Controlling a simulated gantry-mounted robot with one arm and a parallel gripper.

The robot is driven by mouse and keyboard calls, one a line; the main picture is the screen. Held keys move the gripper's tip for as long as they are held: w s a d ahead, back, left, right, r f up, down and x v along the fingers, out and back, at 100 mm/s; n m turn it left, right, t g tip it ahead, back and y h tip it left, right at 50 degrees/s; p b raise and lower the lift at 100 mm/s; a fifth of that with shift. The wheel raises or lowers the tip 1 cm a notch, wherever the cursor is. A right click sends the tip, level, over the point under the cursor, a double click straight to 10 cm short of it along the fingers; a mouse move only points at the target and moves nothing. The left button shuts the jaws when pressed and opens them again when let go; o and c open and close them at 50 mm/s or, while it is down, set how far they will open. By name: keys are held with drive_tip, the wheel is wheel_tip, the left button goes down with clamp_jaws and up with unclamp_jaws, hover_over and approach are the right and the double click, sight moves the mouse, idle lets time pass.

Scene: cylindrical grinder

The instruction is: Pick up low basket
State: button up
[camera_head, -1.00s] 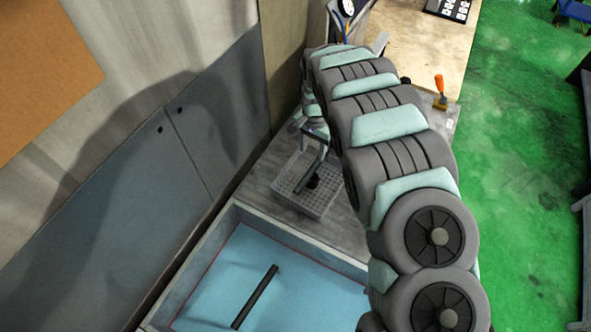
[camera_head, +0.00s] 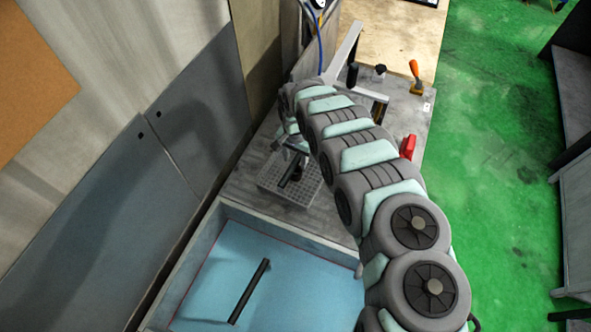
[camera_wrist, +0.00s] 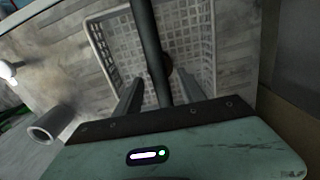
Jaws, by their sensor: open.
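The low basket (camera_head: 270,180) is a pale grey, shallow plastic basket with a grid floor. It sits on the grey worktop behind the blue-floored tray, and its gridded floor fills the upper middle of the wrist view (camera_wrist: 195,40). A dark rod (camera_wrist: 150,45) crosses the basket between my fingers in that view; I cannot tell whether it lies inside or stands up. My gripper (camera_wrist: 162,73) is open over the basket, with a finger on each side of the rod. In the head view my arm partly hides the gripper and the basket's far side.
A large tray (camera_head: 318,238) with a blue floor stands in front, with a black bar (camera_head: 249,291) in it. Grey panels rise close on the left. A red object (camera_head: 407,147) and an orange-handled tool (camera_head: 415,77) are at the worktop's right. A hollow cylinder (camera_wrist: 50,123) shows lower left.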

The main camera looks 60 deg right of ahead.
drive_tip(key=shift+f, duration=1.2)
drive_tip(key=shift+c, duration=0.4)
clamp_jaws()
